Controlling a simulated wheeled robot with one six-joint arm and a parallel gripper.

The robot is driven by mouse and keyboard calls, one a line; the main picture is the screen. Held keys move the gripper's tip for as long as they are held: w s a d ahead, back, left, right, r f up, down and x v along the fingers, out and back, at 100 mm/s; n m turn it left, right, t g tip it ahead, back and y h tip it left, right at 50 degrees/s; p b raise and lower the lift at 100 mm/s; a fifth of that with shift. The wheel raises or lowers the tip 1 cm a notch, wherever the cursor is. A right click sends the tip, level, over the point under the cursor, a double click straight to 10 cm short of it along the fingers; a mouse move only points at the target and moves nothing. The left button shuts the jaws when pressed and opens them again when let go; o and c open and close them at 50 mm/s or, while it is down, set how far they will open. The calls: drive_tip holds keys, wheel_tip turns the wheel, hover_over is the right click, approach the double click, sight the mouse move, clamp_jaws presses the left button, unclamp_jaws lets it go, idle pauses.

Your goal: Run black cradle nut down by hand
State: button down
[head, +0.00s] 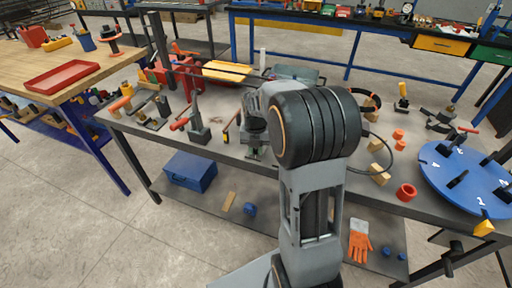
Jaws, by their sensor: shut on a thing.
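My gripper (254,150) is low over the middle of the grey workbench (222,150), near its front edge. It is mostly hidden behind my own arm and is small in the picture. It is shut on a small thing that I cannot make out. I cannot pick out the black cradle nut for certain, nor tell whether it is the thing in the jaws.
Left of my gripper stand a grey clamp with a red handle (197,128) and a red stand (183,76). On the right are wooden blocks, a red cup (406,192) and a blue round plate (466,180). A blue toolbox (190,171) sits on the lower shelf.

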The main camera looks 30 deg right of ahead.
drive_tip(key=m+p, duration=0.1)
drive_tip(key=m, duration=0.5)
drive_tip(key=shift+w+p, duration=0.1)
drive_tip(key=shift+p, duration=0.3)
drive_tip(key=m+p, duration=0.1)
drive_tip(key=m, duration=0.4)
drive_tip(key=shift+w+a, duration=0.1)
drive_tip(key=shift+w, duration=0.05)
drive_tip(key=shift+m, duration=0.3)
drive_tip(key=c, duration=1)
unclamp_jaws()
drive_tip(key=shift+c, duration=0.2)
wheel_tip(320, 180, up, 14)
drive_tip(key=p, duration=0.1)
drive_tip(key=shift+p, duration=0.3)
drive_tip(key=shift+f, duration=0.1)
